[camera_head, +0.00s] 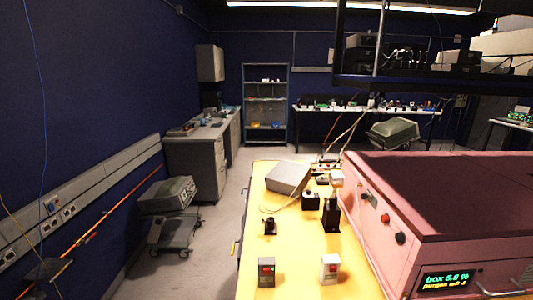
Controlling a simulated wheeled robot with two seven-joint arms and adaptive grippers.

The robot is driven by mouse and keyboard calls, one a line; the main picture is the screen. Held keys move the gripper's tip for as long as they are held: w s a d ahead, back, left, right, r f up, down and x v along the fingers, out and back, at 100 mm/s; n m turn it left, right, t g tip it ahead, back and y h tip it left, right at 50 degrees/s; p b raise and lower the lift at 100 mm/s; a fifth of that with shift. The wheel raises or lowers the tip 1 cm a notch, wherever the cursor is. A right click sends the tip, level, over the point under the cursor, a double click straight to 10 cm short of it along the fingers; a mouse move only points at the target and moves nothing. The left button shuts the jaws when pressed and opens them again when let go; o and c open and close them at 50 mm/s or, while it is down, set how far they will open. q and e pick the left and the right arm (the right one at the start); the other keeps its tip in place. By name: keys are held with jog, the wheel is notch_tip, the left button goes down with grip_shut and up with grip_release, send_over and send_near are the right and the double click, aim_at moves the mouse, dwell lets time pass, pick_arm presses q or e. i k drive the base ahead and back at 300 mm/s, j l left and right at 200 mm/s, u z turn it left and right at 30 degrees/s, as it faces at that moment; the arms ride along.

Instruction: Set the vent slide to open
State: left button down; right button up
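The pink enclosure (440,185) stands at the right on the yellow table. Its front display (447,279) reads "box 5.0 %" and, below, what looks like "purges left 4". Its left side carries a red knob (385,217) and a black knob (400,238), with a small pale fitting farther back. I cannot tell which part, if any, is the vent slide, or its position. Neither of my grippers is in view.
The yellow table (300,247) holds a grey box (288,177), a black post with a white top (331,212), a small black block (270,227) and two small switch boxes near the front. A wheeled cart (176,232) stands left, with grey floor between.

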aim_at(368, 195)
jog(key=i+j+z, duration=0.15)
jog(key=z, duration=0.25)
jog(key=i+j+z, duration=0.1)
jog(key=z, duration=0.3)
jog(key=i+j+z, duration=0.1)
jog(key=j+z, duration=0.4)
jog(key=z, duration=0.3)
jog(key=i+j+z, duration=0.1)
jog(key=j+z, duration=0.3)
jog(key=l, duration=0.1)
